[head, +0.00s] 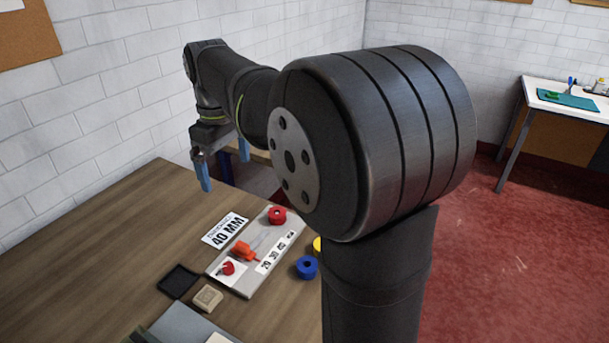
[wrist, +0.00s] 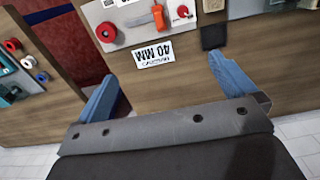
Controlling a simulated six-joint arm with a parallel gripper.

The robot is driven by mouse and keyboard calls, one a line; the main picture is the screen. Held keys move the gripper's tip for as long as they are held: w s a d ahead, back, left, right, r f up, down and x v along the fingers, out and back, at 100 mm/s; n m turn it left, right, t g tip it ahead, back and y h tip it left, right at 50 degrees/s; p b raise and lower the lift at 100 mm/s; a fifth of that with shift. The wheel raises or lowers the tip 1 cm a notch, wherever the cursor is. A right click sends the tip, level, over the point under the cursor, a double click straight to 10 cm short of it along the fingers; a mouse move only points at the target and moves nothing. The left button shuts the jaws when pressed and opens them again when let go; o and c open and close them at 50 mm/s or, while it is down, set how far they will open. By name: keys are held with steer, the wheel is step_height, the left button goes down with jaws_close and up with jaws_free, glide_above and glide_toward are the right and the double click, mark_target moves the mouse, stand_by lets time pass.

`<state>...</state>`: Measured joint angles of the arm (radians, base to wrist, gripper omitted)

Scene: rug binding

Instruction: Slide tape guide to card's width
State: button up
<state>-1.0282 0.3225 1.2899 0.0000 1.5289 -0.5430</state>
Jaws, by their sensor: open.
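The white card (head: 225,231) printed "40 MM" lies flat on the table beside the grey board (head: 238,286); it also shows upside down in the wrist view (wrist: 158,51). The orange tape guide (head: 243,251) sits on the board, between a red knob (head: 228,268) and a red spool (head: 277,215). A number strip (head: 275,252) runs beside it; I cannot read the guide's exact setting. My gripper (head: 224,172) is open and empty, its blue fingers apart, high above the table and clear of the board. The guide also shows in the wrist view (wrist: 158,17).
A blue spool (head: 306,267) and a partly hidden yellow spool (head: 317,244) stand right of the board. A black tray (head: 178,281) and a tan block (head: 207,298) lie near its front left. The table's left side is bare. My arm hides part of the right side.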

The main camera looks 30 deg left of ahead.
mark_target(243, 243)
steer(key=shift+c, duration=0.2)
steer(key=f, duration=0.5)
steer(key=shift+d+f, duration=0.3)
steer(key=shift+f, duration=0.05)
steer(key=c, duration=1.4)
steer(key=shift+o, duration=0.2)
step_height(243, 243, down, 17)
steer(key=shift+f, duration=0.1)
jaws_close()
